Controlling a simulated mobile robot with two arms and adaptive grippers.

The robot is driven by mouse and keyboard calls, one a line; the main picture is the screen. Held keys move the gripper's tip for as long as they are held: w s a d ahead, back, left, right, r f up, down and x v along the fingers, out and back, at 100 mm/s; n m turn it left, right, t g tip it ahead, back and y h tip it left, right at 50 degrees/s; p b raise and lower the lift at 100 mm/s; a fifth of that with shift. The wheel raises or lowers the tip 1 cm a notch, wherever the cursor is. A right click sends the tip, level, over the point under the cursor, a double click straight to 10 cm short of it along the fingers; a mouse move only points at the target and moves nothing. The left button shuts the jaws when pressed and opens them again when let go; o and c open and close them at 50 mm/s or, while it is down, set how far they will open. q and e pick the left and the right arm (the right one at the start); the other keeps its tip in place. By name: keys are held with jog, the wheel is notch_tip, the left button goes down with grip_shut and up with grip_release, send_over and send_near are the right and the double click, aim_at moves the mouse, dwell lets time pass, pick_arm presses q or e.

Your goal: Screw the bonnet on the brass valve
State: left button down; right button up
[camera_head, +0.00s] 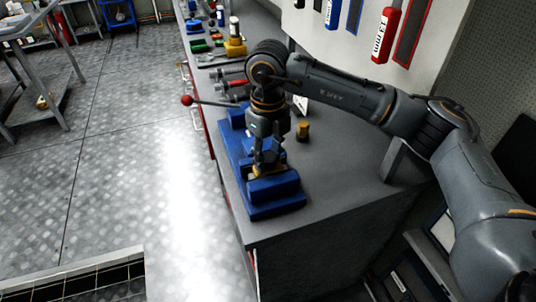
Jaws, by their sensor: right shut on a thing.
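My right gripper (267,158) points down over the front part of a blue vise (275,189) on the bench. It is shut on a small brass part, apparently the bonnet, at the brass valve (268,171). The fingers hide most of the brass, so I cannot tell bonnet from valve body or how far the threads are engaged. A separate small brass piece (303,130) stands upright on the bench to the right of the vise. My left gripper is not in view.
A lever with a red ball (187,100) sticks out left over the bench edge. Tools and a yellow-based item (235,47) lie farther back. Red and blue tools hang on the wall panel.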

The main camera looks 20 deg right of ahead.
jog(key=m, duration=0.4)
jog(key=shift+m, duration=0.3)
jog(key=m, duration=0.3)
jog(key=o, duration=0.9)
